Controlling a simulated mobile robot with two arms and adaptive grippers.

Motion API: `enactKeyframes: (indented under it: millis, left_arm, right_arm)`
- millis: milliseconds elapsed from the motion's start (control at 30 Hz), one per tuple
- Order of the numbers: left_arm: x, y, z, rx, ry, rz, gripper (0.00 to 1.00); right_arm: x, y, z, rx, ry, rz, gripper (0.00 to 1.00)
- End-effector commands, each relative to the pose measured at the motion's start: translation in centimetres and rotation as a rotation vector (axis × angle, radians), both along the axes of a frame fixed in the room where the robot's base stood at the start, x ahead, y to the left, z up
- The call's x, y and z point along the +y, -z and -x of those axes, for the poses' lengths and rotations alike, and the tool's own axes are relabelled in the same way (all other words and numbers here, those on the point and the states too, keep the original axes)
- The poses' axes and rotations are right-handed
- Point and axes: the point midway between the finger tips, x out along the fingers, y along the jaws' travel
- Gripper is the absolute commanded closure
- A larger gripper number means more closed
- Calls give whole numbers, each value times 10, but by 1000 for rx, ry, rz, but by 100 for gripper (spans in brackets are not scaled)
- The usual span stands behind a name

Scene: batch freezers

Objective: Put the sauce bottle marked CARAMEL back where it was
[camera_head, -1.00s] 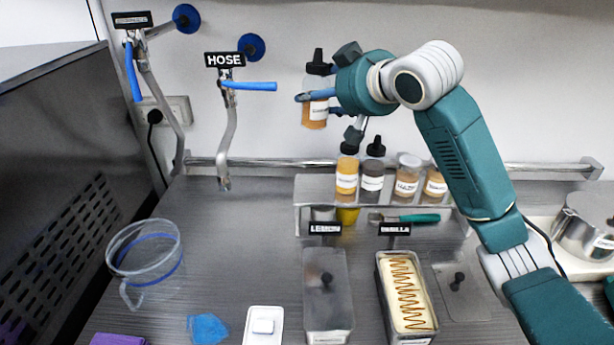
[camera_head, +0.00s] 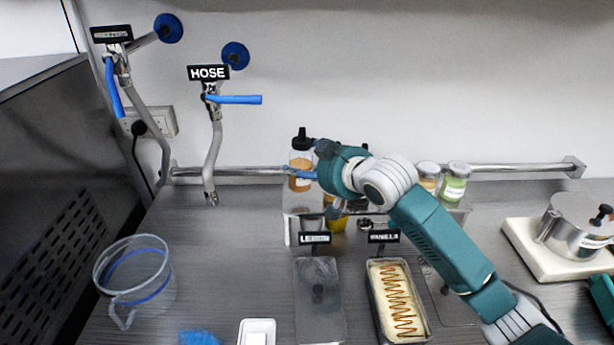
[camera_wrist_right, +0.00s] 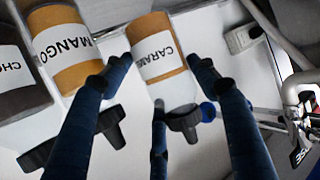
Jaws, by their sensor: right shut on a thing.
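The CARAMEL sauce bottle (camera_head: 301,160), with amber contents and a black cap, is upright at the left end of the raised shelf (camera_head: 294,230). In the right wrist view its CARAMEL label (camera_wrist_right: 156,55) faces me between the fingers. My right gripper (camera_head: 308,174) is shut around this bottle; it also shows in the right wrist view (camera_wrist_right: 160,72). I cannot tell whether the bottle's base touches the shelf. The MANGO bottle (camera_wrist_right: 68,48) stands close beside it, with a dark bottle (camera_wrist_right: 18,85) beyond. In the head view my arm hides these neighbours. My left gripper is out of view.
Two jars (camera_head: 454,182) stand on the shelf's right part. Below are the LEMON sign (camera_head: 314,238), a lidded tub (camera_head: 319,295) and an open vanilla tub (camera_head: 371,300) with brown drizzle. A clear pitcher (camera_head: 135,280) stands left. The HOSE tap (camera_head: 214,135) is left of the shelf.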

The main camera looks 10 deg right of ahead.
Motion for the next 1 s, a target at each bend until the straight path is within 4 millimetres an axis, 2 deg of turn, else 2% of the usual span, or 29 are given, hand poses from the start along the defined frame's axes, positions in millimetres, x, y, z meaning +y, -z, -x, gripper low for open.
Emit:
enactKeyframes:
  millis: [267,533,567,633,667,1000]
  left_arm:
    - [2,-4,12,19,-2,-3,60]
    - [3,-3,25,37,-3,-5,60]
    - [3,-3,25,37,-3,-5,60]
    - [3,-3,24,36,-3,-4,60]
    - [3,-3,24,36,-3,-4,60]
    - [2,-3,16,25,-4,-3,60]
  right_arm:
    - [0,37,0,2,0,-2,73]
    - [0,43,0,1,0,0,73]
    - [0,45,1,4,0,0,38]
    - [0,45,1,5,0,0,24]
    - [0,45,1,5,0,0,21]
    - [-1,43,3,2,0,1,21]
